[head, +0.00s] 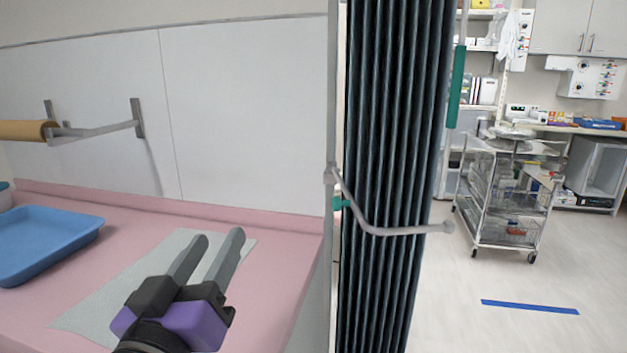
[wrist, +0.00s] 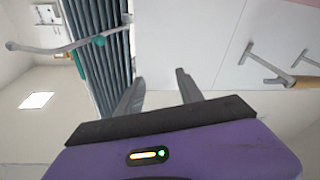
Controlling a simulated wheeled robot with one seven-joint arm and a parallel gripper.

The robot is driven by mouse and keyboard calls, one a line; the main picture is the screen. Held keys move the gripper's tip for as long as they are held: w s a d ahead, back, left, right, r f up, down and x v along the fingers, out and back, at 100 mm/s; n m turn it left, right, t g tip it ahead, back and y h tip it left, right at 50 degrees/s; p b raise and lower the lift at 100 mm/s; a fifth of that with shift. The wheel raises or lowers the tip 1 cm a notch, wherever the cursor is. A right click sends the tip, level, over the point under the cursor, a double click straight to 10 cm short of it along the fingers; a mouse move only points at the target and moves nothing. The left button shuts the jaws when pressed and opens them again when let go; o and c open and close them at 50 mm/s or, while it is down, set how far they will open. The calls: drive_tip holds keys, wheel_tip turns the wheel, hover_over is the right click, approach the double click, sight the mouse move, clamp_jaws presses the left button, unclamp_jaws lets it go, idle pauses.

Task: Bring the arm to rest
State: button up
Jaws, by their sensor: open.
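My gripper (head: 213,254) shows in the head view, above the pink counter at lower left. Its two grey fingers are apart with nothing between them. In the wrist view my gripper (wrist: 157,90) also shows open and empty, with the white wall panel and dark curtain beyond the fingers. A pale grey-green sheet (head: 95,311) lies on the counter below and behind the gripper. Part of the sheet is hidden by the gripper.
A blue tray (head: 45,240) sits on the pink counter (head: 150,212) at left. A wall rail holds a brown roll (head: 22,130). A metal bar (head: 385,230) juts out before the dark curtain (head: 395,120). A wire cart (head: 505,200) stands on open floor at right.

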drive_tip(key=s+d+f+n+y, duration=0.1)
drive_tip(key=f+n+y, duration=0.1)
drive_tip(key=f, duration=0.2)
drive_tip(key=s+d+f+n+g+y+p, duration=0.1)
drive_tip(key=f+n+y, duration=0.1)
drive_tip(key=f+y, duration=0.1)
drive_tip(key=s+d+f+n+y+p, duration=0.1)
drive_tip(key=f+n+y, duration=0.1)
drive_tip(key=f, duration=0.3)
drive_tip(key=shift+s+f+g+y, duration=0.3)
drive_tip(key=shift+y, duration=0.4)
drive_tip(key=s+d+f+m+g+h+p, duration=0.1)
drive_tip(key=s+d+f+m+h+p, duration=0.2)
drive_tip(key=s+d, duration=1.2)
drive_tip(key=s+d+f+m+g+h+p, duration=0.2)
drive_tip(key=s+d+m+p, duration=0.3)
drive_tip(key=s+d, duration=1)
drive_tip(key=shift+s+f+h, duration=0.45)
drive_tip(key=shift+s+h, duration=0.05)
drive_tip(key=shift+s, duration=0.7)
